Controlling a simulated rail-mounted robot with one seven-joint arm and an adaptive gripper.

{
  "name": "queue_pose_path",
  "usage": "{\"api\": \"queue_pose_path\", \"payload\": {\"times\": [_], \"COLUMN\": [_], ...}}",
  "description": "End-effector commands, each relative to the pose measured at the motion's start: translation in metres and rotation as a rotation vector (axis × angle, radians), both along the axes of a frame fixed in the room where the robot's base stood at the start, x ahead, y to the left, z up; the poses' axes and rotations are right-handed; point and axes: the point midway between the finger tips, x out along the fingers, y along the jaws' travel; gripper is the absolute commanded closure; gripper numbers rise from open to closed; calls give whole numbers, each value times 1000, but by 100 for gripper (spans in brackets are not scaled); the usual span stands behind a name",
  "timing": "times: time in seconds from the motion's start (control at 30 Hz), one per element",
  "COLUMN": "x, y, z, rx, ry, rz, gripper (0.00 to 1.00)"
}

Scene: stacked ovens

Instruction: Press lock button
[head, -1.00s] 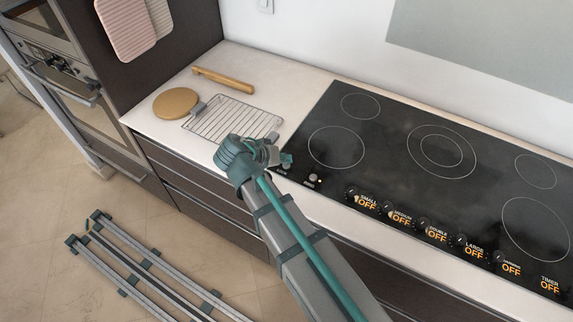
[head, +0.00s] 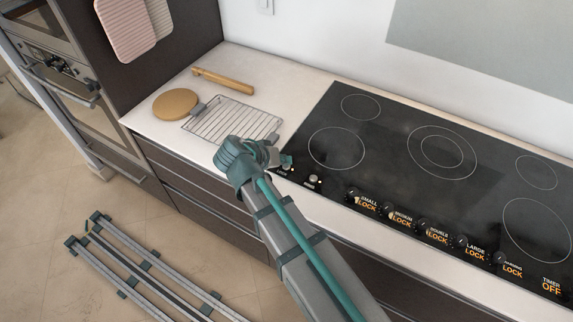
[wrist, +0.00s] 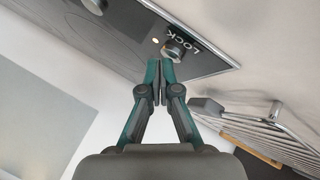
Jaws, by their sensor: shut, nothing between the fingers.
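The lock button (wrist: 174,50) is a small silver knob at the corner of the black glass cooktop (wrist: 110,30). The word LOCK is printed beside it and a small light glows near it. My gripper (wrist: 161,76) is shut and empty, its fingertips right at the button in the wrist view. I cannot tell whether they touch it. In the head view my gripper (head: 285,161) is over the cooktop's near left corner and partly covers the button there. The orange displays under the burner knobs (head: 367,202) read LOCK; the timer display (head: 551,286) reads OFF.
A second small knob (head: 314,180) sits right of my gripper. Stacked ovens (head: 85,100) stand at far left.

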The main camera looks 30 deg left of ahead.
Motion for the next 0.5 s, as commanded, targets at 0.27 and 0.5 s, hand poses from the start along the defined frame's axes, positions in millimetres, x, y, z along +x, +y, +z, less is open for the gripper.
{"api": "queue_pose_path", "payload": {"times": [0.27,0.5], "x": [0,0], "y": [0,0], "z": [8,9], "rx": [0,0], "ry": [0,0], "rz": [0,0], "gripper": [100,100]}}
